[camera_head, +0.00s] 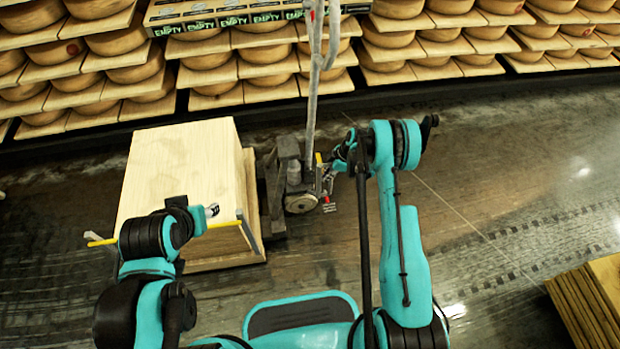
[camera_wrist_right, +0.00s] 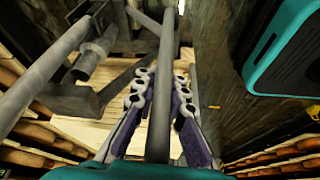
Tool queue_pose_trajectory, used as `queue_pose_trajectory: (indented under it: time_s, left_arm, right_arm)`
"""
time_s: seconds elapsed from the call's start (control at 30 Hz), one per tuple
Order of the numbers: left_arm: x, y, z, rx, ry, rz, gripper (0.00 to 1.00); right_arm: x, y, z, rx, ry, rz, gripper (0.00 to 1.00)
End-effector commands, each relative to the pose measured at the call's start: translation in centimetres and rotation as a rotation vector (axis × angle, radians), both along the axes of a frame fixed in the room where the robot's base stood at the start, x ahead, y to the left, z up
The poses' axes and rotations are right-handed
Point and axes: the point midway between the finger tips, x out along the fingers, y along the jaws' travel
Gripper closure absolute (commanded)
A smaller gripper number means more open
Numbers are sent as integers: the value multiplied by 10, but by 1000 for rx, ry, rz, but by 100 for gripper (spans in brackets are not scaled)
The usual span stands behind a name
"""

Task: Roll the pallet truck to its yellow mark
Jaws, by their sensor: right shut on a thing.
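The pallet truck (camera_head: 292,185) stands on the dark floor at the right side of a pale wooden box, its grey handle (camera_head: 313,95) rising toward the shelves. Whether its forks are under the box is hidden. My right gripper (camera_head: 328,180) is at the truck's near right side. In the right wrist view its purple fingers (camera_wrist_right: 160,95) close around a grey bar (camera_wrist_right: 160,120). My left gripper (camera_head: 205,211) is over the near edge of the box, and its fingers are not clear.
The wooden box (camera_head: 180,165) blocks the left. Shelves of cheese wheels (camera_head: 265,60) line the back, with a row of crates labelled EMPTY (camera_head: 225,18) on them. Stacked boards (camera_head: 590,300) lie at the lower right. The floor (camera_head: 500,170) right of my arm is open.

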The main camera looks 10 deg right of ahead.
Motion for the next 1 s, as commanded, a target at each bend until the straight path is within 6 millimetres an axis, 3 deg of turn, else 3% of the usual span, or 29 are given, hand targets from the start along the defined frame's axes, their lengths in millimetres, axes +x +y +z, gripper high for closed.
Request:
queue_pose_trajectory:
  time_s: [0.03, 0.4, 0.77, 0.8, 0.9, 1.0]
  left_arm:
    - [0, 0, 0, 0, 0, 0, 57]
    - [0, 0, 0, 0, 0, 0, 57]
    - [0, 0, 0, 0, 0, 0, 57]
    - [0, 0, 0, 0, 0, 0, 57]
    - [0, 0, 0, 0, 0, 0, 57]
    - [0, 0, 0, 0, 0, 0, 57]
  right_arm:
    - [-3, 4, 0, 20, 9, 14, 100]
    - [-3, -30, 0, 16, 8, 13, 100]
    - [-3, -34, 0, 13, 7, 9, 100]
    - [-3, -33, 0, 13, 7, 10, 88]
    - [-3, -32, 0, 14, 7, 11, 66]
    - [-3, -31, 0, 15, 6, 12, 66]
